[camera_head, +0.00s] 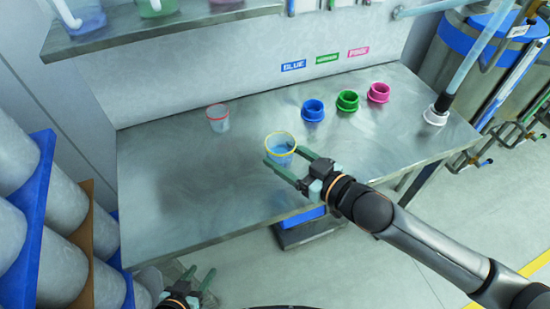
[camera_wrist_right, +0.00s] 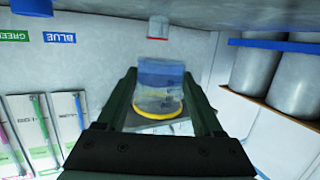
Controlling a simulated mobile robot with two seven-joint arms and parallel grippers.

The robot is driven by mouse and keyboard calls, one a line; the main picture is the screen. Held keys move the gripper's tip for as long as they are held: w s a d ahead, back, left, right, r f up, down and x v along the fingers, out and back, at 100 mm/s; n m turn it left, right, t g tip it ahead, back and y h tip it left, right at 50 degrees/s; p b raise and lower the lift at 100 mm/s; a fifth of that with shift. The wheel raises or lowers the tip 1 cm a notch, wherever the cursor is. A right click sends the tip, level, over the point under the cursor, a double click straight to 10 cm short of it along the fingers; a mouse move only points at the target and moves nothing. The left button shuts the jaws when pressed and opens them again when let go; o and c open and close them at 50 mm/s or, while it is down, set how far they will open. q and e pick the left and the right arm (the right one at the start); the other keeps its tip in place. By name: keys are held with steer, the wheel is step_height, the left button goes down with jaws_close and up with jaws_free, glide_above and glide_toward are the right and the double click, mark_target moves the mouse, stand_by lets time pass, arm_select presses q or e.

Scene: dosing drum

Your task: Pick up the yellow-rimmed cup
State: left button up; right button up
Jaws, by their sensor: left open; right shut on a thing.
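The yellow-rimmed cup (camera_head: 281,143) is clear with blue content, near the middle of the steel table in the head view. My right gripper (camera_head: 291,164) is shut on it, one finger on each side. In the right wrist view the cup (camera_wrist_right: 160,85) shows upside down between the two fingers (camera_wrist_right: 158,100), yellow rim toward the bottom of the picture. I cannot tell whether its base touches the table. My left gripper (camera_head: 198,276) is open and empty, low in front of the table.
A red-rimmed cup (camera_head: 218,119) stands left of the held cup on the steel table (camera_head: 190,185). Blue (camera_head: 313,110), green (camera_head: 348,101) and pink (camera_head: 379,92) ring-shaped pieces stand at the back right. The table's left part is clear.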

steer(key=s+d+r, duration=0.4)
steer(key=s+d, duration=0.1)
steer(key=d, duration=0.3)
steer(key=shift+r+b, duration=0.3)
steer(key=shift+r, duration=0.05)
